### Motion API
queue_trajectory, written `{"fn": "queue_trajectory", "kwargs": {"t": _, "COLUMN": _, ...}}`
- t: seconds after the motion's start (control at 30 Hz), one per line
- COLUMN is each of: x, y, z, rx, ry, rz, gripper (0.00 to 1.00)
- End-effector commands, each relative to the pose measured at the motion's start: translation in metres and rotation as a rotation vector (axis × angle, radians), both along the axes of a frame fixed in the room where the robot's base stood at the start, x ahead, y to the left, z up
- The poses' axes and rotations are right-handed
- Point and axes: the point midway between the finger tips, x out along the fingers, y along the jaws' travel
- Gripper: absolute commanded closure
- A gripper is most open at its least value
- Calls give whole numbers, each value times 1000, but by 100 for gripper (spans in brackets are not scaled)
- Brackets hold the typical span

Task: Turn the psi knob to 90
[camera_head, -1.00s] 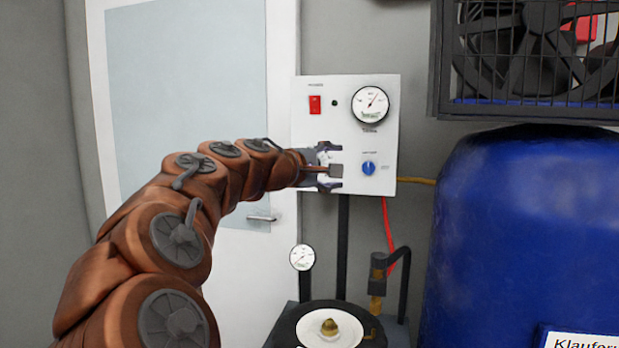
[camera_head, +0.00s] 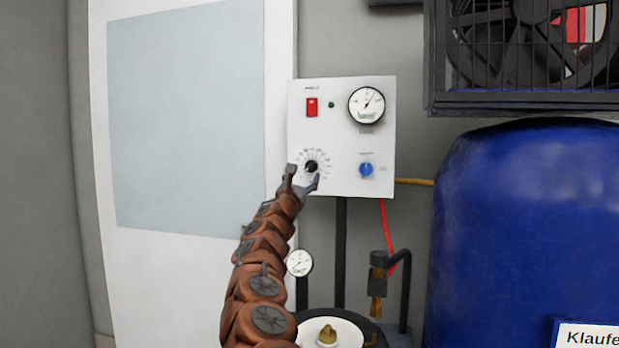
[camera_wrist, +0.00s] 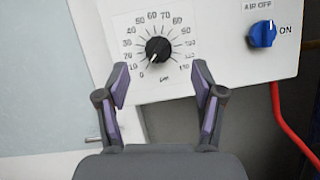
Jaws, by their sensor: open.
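The psi knob (camera_head: 311,166) is a small black knob with a numbered scale around it, at the lower left of the white control panel (camera_head: 345,140). In the wrist view the black knob (camera_wrist: 158,50) has a pale mark pointing to the lower left, toward the low numbers. My gripper (camera_head: 302,177) is open, at the panel's lower left just below the knob. In the wrist view my gripper's fingertips (camera_wrist: 160,68) are spread to either side below the knob, with nothing between them. Whether they touch the panel cannot be told.
A blue air knob (camera_head: 366,169) sits right of the psi knob, below a round gauge (camera_head: 367,105). A red switch (camera_head: 312,107) is above. A red hose (camera_head: 384,225) hangs below the panel. A large blue tank (camera_head: 530,230) stands at the right.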

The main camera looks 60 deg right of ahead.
Motion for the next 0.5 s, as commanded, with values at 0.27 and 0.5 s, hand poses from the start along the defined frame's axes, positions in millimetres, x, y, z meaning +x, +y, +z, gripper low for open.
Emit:
{"fn": "queue_trajectory", "kwargs": {"t": 0.27, "x": 7, "y": -9, "z": -13, "rx": -3, "ry": 47, "rz": 11, "gripper": 32}}
{"fn": "queue_trajectory", "kwargs": {"t": 0.5, "x": 10, "y": -16, "z": -10, "rx": -2, "ry": 46, "rz": 12, "gripper": 32}}
